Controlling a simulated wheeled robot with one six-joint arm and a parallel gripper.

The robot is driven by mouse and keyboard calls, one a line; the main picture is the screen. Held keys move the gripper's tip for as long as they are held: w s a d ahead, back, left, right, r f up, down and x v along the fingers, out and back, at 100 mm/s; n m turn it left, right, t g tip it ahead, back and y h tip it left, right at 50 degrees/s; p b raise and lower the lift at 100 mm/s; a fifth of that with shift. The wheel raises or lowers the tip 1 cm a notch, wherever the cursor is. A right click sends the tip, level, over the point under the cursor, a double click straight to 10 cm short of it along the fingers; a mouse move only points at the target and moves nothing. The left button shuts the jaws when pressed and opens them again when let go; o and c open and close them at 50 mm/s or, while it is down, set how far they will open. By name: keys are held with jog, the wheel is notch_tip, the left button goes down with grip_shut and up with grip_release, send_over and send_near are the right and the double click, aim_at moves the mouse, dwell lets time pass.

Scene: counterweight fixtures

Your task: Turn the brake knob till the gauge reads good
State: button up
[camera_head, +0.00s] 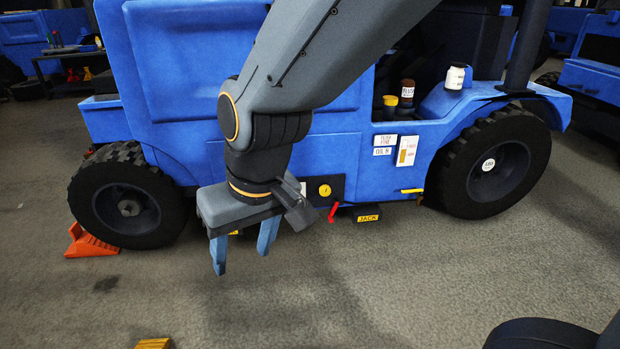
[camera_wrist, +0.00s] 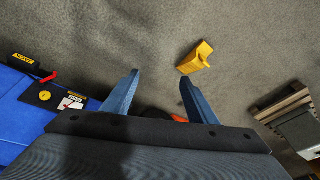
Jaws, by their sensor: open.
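A round yellow knob (camera_head: 325,190) sits on a dark panel low on the blue truck's side. It also shows in the wrist view (camera_wrist: 45,96) at the left. Beside it is a small white dial face (camera_wrist: 70,102) with a red mark, under a yellow label; its reading is too small to tell. In the head view my gripper mostly hides this dial. My gripper (camera_head: 242,258) points down, open and empty, to the left of the knob and apart from it. Its two blue fingers show spread in the wrist view (camera_wrist: 159,78).
A red lever (camera_head: 333,212) and a black pedal marked JACK (camera_head: 367,217) stick out just right of the knob. An orange chock (camera_head: 90,242) lies by the left wheel (camera_head: 128,209). A yellow block (camera_wrist: 197,58) lies on the open floor. A pallet (camera_wrist: 285,112) shows at right.

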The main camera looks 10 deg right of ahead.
aim_at(325, 193)
jog(key=w+d+f+m+t+b, duration=0.1)
jog(key=w+d+f+t, duration=0.2)
jog(key=w, duration=0.8)
jog(key=w+f+m+t+b, duration=0.1)
jog(key=w+f+t, duration=0.1)
jog(key=w+f, duration=0.65)
jog(key=w+d+f+m+t, duration=0.1)
jog(key=w+d+t, duration=0.15)
jog(key=w, duration=1.15)
jog(key=w+d+f+m+t+h+b, duration=0.15)
jog(key=w+d+f+t, duration=0.3)
jog(key=d+f, duration=0.45)
jog(key=w+d+f+m+t+h+b, duration=0.15)
jog(key=w+d+f+t, duration=0.25)
jog(key=w+d+f, duration=0.45)
jog(key=w+b, duration=0.1)
jog(key=w+d+r+b, duration=0.1)
jog(key=w+b, duration=0.1)
jog(key=shift+w+d+r+y, duration=0.15)
jog(key=shift+d+r+y, duration=0.05)
jog(key=shift+d+y, duration=0.1)
jog(key=shift+w+r+b, duration=0.1)
jog(key=shift+w+b, duration=0.3)
jog(key=shift+w, duration=0.3)
jog(key=shift+c, duration=0.3)
jog(key=c, duration=1)
